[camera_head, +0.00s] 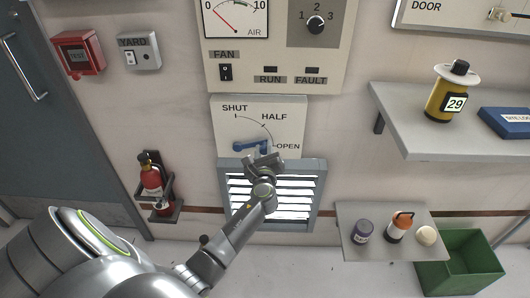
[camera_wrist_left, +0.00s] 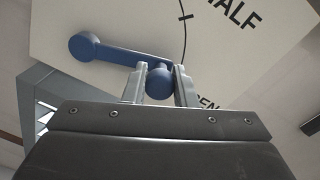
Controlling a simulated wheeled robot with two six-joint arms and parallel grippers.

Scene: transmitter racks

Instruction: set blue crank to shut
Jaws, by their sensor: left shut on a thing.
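The blue crank (camera_head: 250,147) is on a white dial plate (camera_head: 225,128) marked SHUT, HALF and OPEN. Its arm points right, about at the OPEN mark. My left gripper (camera_head: 263,157) is in front of the crank's outer end. In the left wrist view, the crank (camera_wrist_left: 115,50) runs from its round hub at left to a handle knob between my fingers. My left gripper (camera_wrist_left: 160,84) is shut on that knob. My right gripper is not in view.
A louvred vent (camera_head: 232,200) is just below the dial, behind my left arm. A control panel (camera_head: 270,50) with gauge and switches is above. A shelf (camera_head: 410,125) and a small tray (camera_head: 370,245) with containers stick out at right.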

